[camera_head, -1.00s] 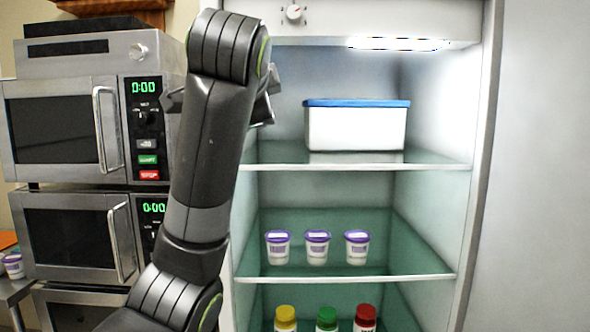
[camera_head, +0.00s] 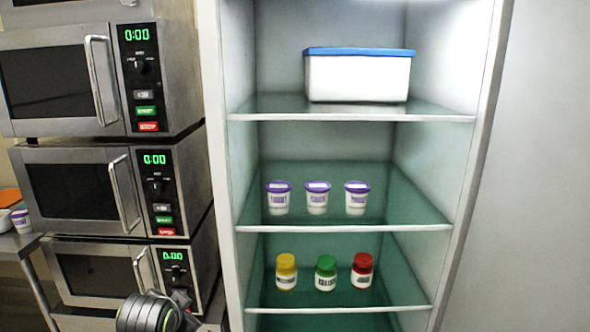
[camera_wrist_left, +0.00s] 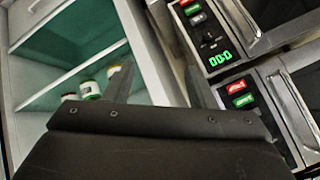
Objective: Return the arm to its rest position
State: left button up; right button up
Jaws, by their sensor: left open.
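My left arm (camera_head: 150,312) is low at the bottom left of the head view, in front of the lowest microwave. Only a dark, rounded part of it shows there. In the left wrist view my left gripper (camera_wrist_left: 158,82) has its two fingers spread, with nothing held between them. Behind the fingers are the open fridge on the left and the microwaves on the right. My right gripper is in neither view.
The open fridge holds a white box with a blue lid (camera_head: 358,78), three purple-lidded yogurt cups (camera_head: 317,199) and jars with yellow (camera_head: 286,274), green (camera_head: 326,276) and red (camera_head: 362,272) lids. Stacked microwaves (camera_head: 75,190) stand left of it.

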pick_arm(q)
jog(key=s+a+f+n+g, duration=0.2)
jog(key=s+f, duration=0.5)
jog(key=s, duration=0.1)
jog(key=s+a+f+n+g, duration=0.1)
jog(key=s+a+f+n, duration=0.15)
jog(key=s+f, duration=0.5)
jog(key=s+a+f+n+g, duration=0.1)
jog(key=s, duration=0.8)
jog(key=s+a+f+n+g, duration=0.1)
jog(key=s+f, duration=0.1)
jog(key=s, duration=0.6)
notch_tip(320, 180, down, 25)
jog(key=s+a+g, duration=0.1)
jog(key=a+g, duration=0.1)
jog(key=s+d+f, duration=0.1)
jog(key=s+f, duration=1.4)
jog(key=shift+d+g, duration=0.25)
jog(key=shift+g, duration=0.15)
